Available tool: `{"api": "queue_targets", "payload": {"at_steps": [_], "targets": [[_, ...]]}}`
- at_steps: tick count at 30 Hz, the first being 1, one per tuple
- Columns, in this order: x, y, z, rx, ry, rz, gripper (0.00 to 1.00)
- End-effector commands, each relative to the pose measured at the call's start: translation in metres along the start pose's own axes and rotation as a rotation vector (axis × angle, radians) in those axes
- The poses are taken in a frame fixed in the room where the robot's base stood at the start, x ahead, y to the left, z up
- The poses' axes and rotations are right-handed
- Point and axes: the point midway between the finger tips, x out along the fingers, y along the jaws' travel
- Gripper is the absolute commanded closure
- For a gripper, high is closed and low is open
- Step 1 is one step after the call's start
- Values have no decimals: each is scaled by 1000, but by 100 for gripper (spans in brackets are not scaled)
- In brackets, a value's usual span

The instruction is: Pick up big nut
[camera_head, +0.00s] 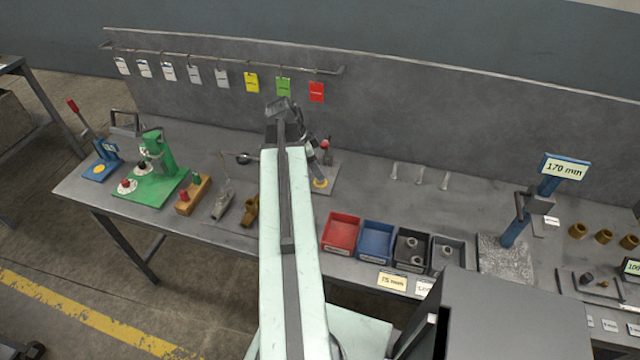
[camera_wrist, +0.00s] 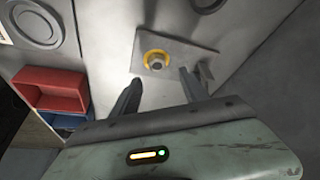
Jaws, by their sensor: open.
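No part in view is marked as the big nut. In the wrist view a round, nut-like metal piece (camera_wrist: 156,61) sits on a yellow ring on a grey plate (camera_wrist: 185,50). My gripper (camera_wrist: 158,84) is open and empty, its two fingers apart, pointing toward that plate. In the head view the plate (camera_head: 329,172) with its yellow spot lies just right of my arm's end, partly hidden. Ring-like nuts also lie in the black bin (camera_head: 399,252) and the grey bin (camera_head: 459,262).
A red bin (camera_head: 342,232) and a blue bin (camera_head: 375,240) stand beside the black one. A green fixture (camera_head: 160,160) is at left. A blue post (camera_head: 515,228) and several bronze bushings (camera_head: 603,237) are at right. A grey back panel (camera_head: 430,120) bounds the bench.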

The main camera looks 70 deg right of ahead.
Motion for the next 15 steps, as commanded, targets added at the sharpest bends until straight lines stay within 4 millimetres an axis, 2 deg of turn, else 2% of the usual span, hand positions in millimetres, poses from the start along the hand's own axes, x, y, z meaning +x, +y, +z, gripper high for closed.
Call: {"api": "queue_targets", "payload": {"at_steps": [1, 6, 9, 14, 15], "targets": [[13, 1, 4, 1, 0, 0, 47], [43, 3, 8, 1, 0, 0, 47], [48, 3, 6, 0, 0, 0, 47], [45, 3, 4, -1, 0, 0, 47], [44, 3, 4, -1, 0, 0, 53]]}}
